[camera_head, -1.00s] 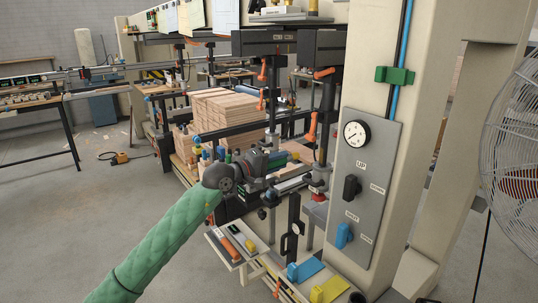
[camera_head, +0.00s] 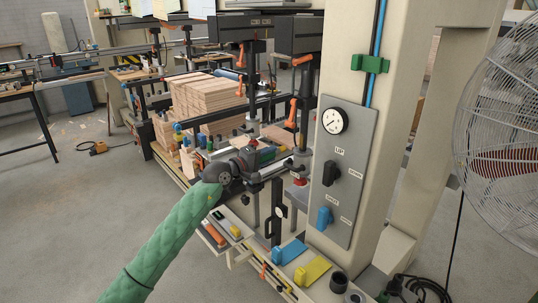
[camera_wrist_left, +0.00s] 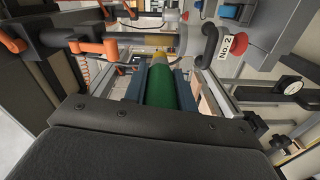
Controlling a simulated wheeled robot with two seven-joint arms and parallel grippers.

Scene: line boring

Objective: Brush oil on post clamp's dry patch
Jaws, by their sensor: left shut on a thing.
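My left gripper (camera_head: 262,160) is in front of the machine's posts in the head view. In the left wrist view my left gripper (camera_wrist_left: 160,85) is shut on a green handle (camera_wrist_left: 160,86) with a yellow collar and a pale end, which looks like the brush. The handle points away from the wrist. Dark posts with orange levers (camera_head: 292,113) stand beyond the gripper. In the left wrist view a "No. 2" tag (camera_wrist_left: 233,46) hangs by a grey part with a red rim, right of the brush end. I cannot make out which part is the post clamp, or any dry patch. My right gripper is not in view.
A control panel (camera_head: 340,172) with a gauge and knobs is on the cream column right of the gripper. A tray (camera_head: 228,233) and blue and yellow pieces (camera_head: 312,271) are below. Stacked wood (camera_head: 207,97) stands behind. A fan (camera_head: 500,140) is at right.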

